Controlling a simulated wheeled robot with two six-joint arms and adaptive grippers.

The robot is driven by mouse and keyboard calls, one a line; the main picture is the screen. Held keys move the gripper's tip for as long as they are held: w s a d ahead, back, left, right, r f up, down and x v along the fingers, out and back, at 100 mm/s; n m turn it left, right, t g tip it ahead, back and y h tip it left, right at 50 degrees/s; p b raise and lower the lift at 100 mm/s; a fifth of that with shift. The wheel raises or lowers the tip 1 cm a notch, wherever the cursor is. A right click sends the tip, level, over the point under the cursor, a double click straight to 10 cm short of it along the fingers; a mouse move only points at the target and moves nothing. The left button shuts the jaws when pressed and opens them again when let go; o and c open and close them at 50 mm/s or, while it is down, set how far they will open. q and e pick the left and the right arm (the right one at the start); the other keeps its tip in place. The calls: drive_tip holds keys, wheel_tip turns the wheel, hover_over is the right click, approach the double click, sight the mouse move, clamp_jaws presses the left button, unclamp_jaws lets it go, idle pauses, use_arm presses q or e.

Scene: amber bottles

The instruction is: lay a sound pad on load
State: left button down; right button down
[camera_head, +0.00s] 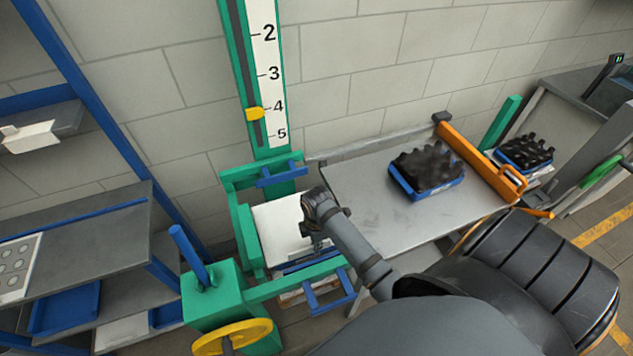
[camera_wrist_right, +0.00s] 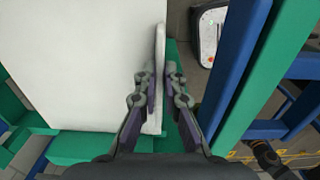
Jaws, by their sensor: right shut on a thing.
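A white pad (camera_head: 279,228) lies within the green frame below the numbered scale. It fills the upper left of the right wrist view (camera_wrist_right: 85,60). My right gripper (camera_head: 308,236) is at the pad's right side. In the wrist view my right gripper (camera_wrist_right: 162,77) has its two fingers on either side of the thin white edge and is shut on it. The pad's underside, and whether it rests on anything, are hidden. A blue tray (camera_head: 432,191) of dark bottles stands on the grey table to the right. My left gripper is not in view.
The green frame (camera_head: 245,174) with blue bars and a yellow handwheel (camera_head: 233,337) surrounds the pad closely. The grey table (camera_head: 368,205) is bare left of the tray. An orange bar (camera_head: 480,163) closes its right end. Shelves (camera_head: 75,249) stand at left.

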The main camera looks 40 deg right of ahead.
drive_tip(key=shift+f, duration=0.55)
drive_tip(key=c, duration=1.4)
unclamp_jaws()
drive_tip(key=shift+r, duration=0.1)
wheel_tip(320, 180, up, 12)
drive_tip(key=shift+s, duration=0.15)
